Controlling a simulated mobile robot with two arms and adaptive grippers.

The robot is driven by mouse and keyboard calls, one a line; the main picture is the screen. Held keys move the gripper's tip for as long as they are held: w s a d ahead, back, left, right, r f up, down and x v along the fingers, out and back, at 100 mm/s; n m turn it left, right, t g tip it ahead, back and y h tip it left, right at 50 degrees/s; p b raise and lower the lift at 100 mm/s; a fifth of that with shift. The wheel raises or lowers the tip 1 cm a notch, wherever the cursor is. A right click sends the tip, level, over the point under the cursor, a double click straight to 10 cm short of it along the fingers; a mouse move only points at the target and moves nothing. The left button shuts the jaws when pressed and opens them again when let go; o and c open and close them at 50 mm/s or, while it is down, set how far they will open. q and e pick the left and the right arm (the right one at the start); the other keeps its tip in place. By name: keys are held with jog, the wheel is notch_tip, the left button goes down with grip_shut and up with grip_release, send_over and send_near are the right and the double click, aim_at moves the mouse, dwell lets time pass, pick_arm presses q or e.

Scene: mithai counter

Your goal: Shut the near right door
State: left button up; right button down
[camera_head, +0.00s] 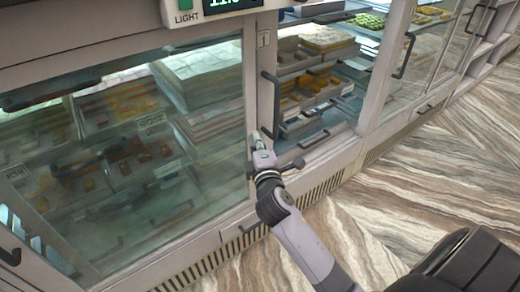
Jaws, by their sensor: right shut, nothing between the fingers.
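The counter has a large glass panel (120,150) at the left, with trays of sweets visible through it. To its right is a gap (318,85) through which shelves and trays show clearly. A dark upright handle (274,100) stands at the left edge of this gap, beside the pale post. I cannot tell for sure which panel belongs to the near right door. My right gripper (255,138) is shut and empty, with its fingertips in front of the post, below and left of that handle. Whether it touches the frame is unclear. My left gripper is not in view.
Another framed glass door with a dark handle (404,56) stands farther right. A small dark handle (293,166) sits low by the gap. A vent grille (325,188) runs along the counter's base. The patterned floor (430,170) at the right is clear.

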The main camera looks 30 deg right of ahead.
jog(key=x, duration=0.4)
jog(key=d, duration=0.4)
jog(key=shift+s+f, duration=0.1)
jog(key=shift+d, duration=0.1)
